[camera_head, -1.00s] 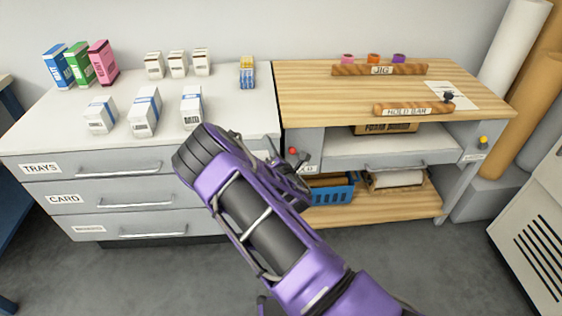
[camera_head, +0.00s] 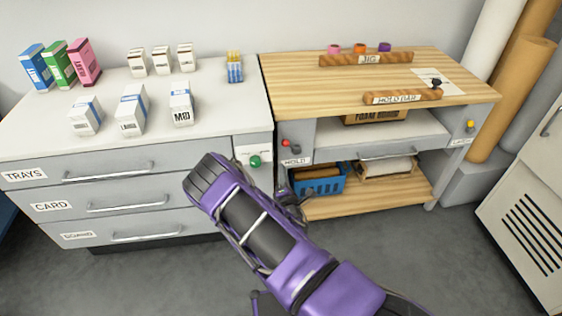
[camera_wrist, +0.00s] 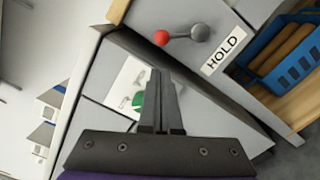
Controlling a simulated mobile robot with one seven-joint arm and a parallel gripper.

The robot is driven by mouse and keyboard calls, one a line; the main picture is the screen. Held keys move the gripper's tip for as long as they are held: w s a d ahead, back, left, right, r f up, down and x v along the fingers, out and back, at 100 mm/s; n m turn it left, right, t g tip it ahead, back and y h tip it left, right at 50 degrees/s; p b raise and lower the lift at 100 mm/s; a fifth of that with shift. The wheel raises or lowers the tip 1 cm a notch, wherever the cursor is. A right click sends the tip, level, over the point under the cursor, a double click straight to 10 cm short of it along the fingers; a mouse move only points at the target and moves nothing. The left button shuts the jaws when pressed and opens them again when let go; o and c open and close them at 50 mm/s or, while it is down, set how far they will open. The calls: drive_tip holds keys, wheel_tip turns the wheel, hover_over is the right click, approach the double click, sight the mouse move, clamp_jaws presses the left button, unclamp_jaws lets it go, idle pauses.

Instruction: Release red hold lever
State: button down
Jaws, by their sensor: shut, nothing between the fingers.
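The red hold lever (camera_head: 289,144) is a red ball on a short grey arm, on the left front panel of the wooden-topped bench, above a HOLD label (camera_head: 297,161). In the wrist view the red lever (camera_wrist: 162,37) points left from its dark grey pivot (camera_wrist: 200,32), with the HOLD label (camera_wrist: 223,50) beside it. My gripper (camera_wrist: 161,75) is shut and empty. Its fingertips appear below the red ball in the wrist view, apart from it. In the head view my gripper is mostly hidden behind my purple arm, just below the lever panel.
A green button (camera_head: 255,161) on a white plate sits left of the lever. A blue crate (camera_head: 318,181) stands on the lower shelf. A yellow knob (camera_head: 470,125) is on the right panel. Drawer handles (camera_head: 108,170) stick out at left. The floor in front is clear.

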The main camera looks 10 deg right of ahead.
sight(291, 147)
drive_tip(key=w+b, duration=0.1)
drive_tip(key=w, duration=0.8)
drive_tip(key=shift+w+d+r, duration=0.15)
drive_tip(key=shift+d, duration=0.05)
drive_tip(key=shift+r, duration=0.1)
drive_tip(key=shift+d+r+m+p, duration=0.1)
drive_tip(key=shift+r+m+p, duration=0.05)
drive_tip(key=shift+m+p, duration=0.2)
